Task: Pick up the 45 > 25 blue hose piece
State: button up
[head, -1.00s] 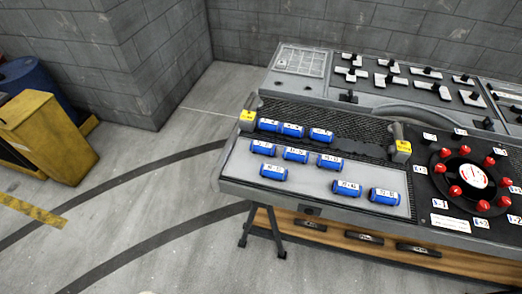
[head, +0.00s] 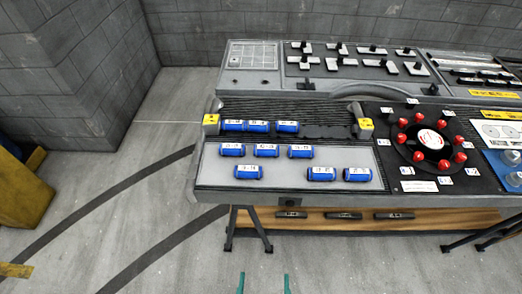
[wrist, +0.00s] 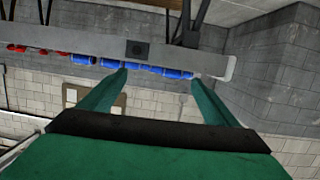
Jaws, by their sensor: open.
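Several blue hose pieces with white labels lie on the workbench in the head view. Three sit in a row on the dark ribbed strip, one of them a blue hose piece (head: 287,127). More lie on the light grey panel (head: 280,185), among them a blue hose piece (head: 248,172) and a blue hose piece (head: 357,174). The labels are too small to read, so I cannot tell which is 45 > 25. My gripper's green fingertips (head: 264,283) show at the bottom edge, in front of the bench. In the wrist view my gripper (wrist: 158,85) is open and empty, apart from the hose pieces (wrist: 115,65).
A round dial with red knobs (head: 433,142) is right of the hose pieces. Yellow-marked brackets (head: 211,124) flank the ribbed strip.

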jog(key=shift+t+h, duration=0.3)
jog(key=shift+h, duration=0.4)
jog(key=w+d+r, duration=0.1)
jog(key=w+r, duration=0.1)
jog(key=w, duration=0.8)
jog(key=w+d+r, duration=0.2)
jog(key=w, duration=0.8)
jog(key=w+d+r, duration=0.2)
jog(key=w+r, duration=0.1)
jog(key=w, duration=0.7)
jog(key=shift+d, duration=0.15)
jog(key=g+y, duration=0.1)
jog(key=g, duration=0.1)
send_near(267, 152)
jog(key=shift+w+d+r, duration=0.2)
jog(key=shift+d+r, duration=0.1)
jog(key=shift+d, duration=0.4)
jog(key=shift+w+a+f+y, duration=0.2)
jog(key=shift+w+a+y, duration=0.1)
jog(key=shift+w+a, duration=0.1)
jog(key=shift+g, duration=0.3)
jog(key=x, duration=0.6)
jog(key=shift+w+f, duration=0.1)
jog(key=x, duration=0.4)
jog(key=shift+a, duration=0.2)
jog(key=shift+a+f, duration=0.1)
jog(key=c, duration=0.9)
